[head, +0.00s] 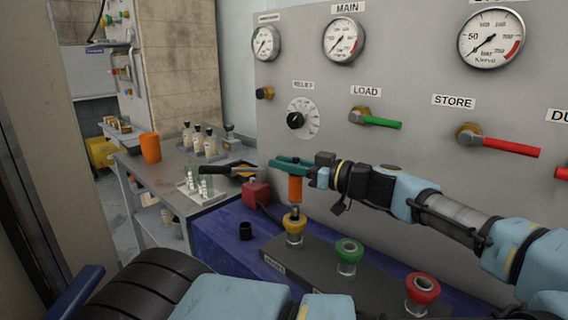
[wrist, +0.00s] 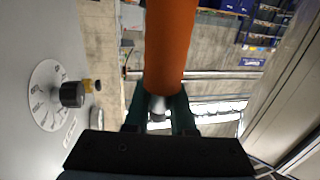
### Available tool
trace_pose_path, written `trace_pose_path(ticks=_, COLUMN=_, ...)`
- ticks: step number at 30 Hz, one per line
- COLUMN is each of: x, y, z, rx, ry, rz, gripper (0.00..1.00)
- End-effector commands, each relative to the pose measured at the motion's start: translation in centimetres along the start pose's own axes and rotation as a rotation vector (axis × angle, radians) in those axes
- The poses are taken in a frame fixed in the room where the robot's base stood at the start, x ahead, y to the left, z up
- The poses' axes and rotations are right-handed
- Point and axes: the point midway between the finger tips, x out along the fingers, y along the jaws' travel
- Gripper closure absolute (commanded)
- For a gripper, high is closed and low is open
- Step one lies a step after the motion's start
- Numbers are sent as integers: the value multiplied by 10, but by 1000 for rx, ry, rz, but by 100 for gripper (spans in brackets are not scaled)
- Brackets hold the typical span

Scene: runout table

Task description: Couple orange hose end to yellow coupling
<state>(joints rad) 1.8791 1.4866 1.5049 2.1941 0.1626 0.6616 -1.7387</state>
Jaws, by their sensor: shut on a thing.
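My gripper (head: 290,164) has teal fingers shut on the orange hose end (head: 295,189), which hangs upright below them. The orange hose end also fills the upper middle of the wrist view (wrist: 170,45), between the fingers (wrist: 160,112). In the head view the yellow coupling (head: 294,223) stands on the dark block, right below the hose end. The lower end of the hose end is close above the coupling; I cannot tell whether they touch. The wrist view does not show the coupling.
A green coupling (head: 348,250) and a red coupling (head: 422,288) stand on the same dark block (head: 318,262). The grey panel (head: 420,80) with gauges and valve handles rises behind my arm.

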Motion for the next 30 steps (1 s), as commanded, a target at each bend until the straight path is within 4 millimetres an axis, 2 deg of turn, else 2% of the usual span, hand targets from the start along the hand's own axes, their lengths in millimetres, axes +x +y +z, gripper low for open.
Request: trace_pose_path(ticks=30, x=0, y=0, z=25, rx=1, ry=1, rz=0, gripper=100)
